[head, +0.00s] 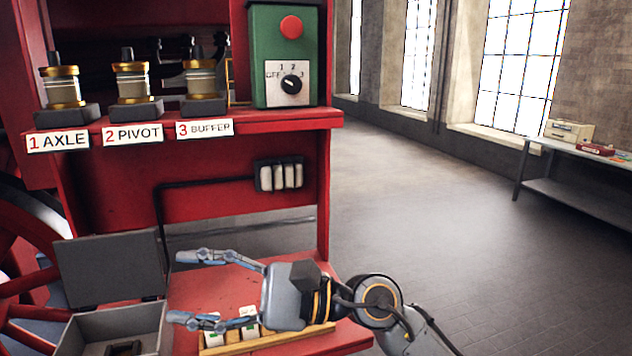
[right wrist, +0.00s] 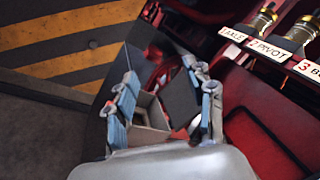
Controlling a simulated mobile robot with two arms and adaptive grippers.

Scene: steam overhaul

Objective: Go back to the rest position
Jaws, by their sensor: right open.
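My right gripper (head: 184,288) is open and empty in the head view. It reaches in from the right, over the lower red shelf, with its fingers pointing left towards the grey box. In the right wrist view its two fingers (right wrist: 160,110) are spread apart, with the open grey box (right wrist: 150,112) showing between and beyond them. My left gripper does not show in either view.
The grey box (head: 75,335) has its lid raised and a dark part inside. A wooden rack (head: 270,341) with white pieces lies under my right gripper. Above stand several labelled oilers (head: 133,82) and a green switch box (head: 284,54). A workbench (head: 570,150) stands far right; the floor between is clear.

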